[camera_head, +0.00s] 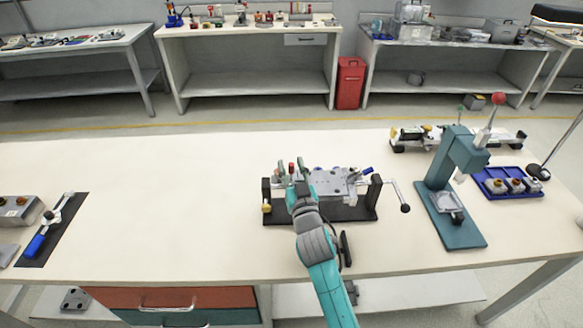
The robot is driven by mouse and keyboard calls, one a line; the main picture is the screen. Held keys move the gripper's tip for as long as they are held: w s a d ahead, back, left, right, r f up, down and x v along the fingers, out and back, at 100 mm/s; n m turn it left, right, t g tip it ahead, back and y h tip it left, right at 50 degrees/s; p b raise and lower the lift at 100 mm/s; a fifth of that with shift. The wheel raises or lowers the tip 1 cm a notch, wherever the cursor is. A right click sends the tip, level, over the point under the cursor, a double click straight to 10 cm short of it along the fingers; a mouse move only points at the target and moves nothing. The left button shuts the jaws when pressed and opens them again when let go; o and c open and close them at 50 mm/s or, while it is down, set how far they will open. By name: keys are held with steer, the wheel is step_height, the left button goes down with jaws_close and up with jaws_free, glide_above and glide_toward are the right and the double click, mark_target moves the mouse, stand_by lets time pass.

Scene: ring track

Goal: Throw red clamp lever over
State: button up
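A clamping fixture on a dark base (345,213) stands in the middle of the workbench. A small red upright part, which looks like the red clamp lever (291,168), shows at the fixture's left end. My teal and grey arm reaches in from the bottom, and my gripper (296,176) is at that left end, close around or in front of the red part. The fingers are small and partly merged with the fixture. I cannot tell whether they touch the lever or how far apart they are. The lever's lower part is hidden.
A crank handle (398,195) sticks out at the fixture's right, near a small blue handle (367,170). A teal press (452,190) and a blue tray (515,194) stand further right. A blue-handled toggle clamp (45,232) lies at left. The bench left of the fixture is clear.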

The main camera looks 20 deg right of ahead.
steer(key=shift+s, duration=0.1)
steer(key=v, duration=1.2)
steer(key=shift+f, duration=0.1)
steer(key=shift+n+g+y, duration=0.5)
steer(key=shift+g+y, duration=0.1)
steer(key=shift+y, duration=0.1)
steer(key=s+f, duration=0.2)
steer(key=s, duration=0.1)
steer(key=s+f, duration=0.2)
steer(key=s, duration=0.1)
steer(key=s+a+f, duration=0.1)
steer(key=s+f, duration=0.1)
steer(key=s, duration=0.1)
steer(key=shift+s+f, duration=0.1)
steer(key=shift+f, duration=0.15)
steer(key=s+f+g+y, duration=0.1)
steer(key=s+g, duration=0.2)
steer(key=s, duration=2.8)
steer(key=shift+s+a+f+n+g, duration=0.2)
steer(key=shift+s+a+n+g, duration=0.1)
steer(key=shift+s+g, duration=0.1)
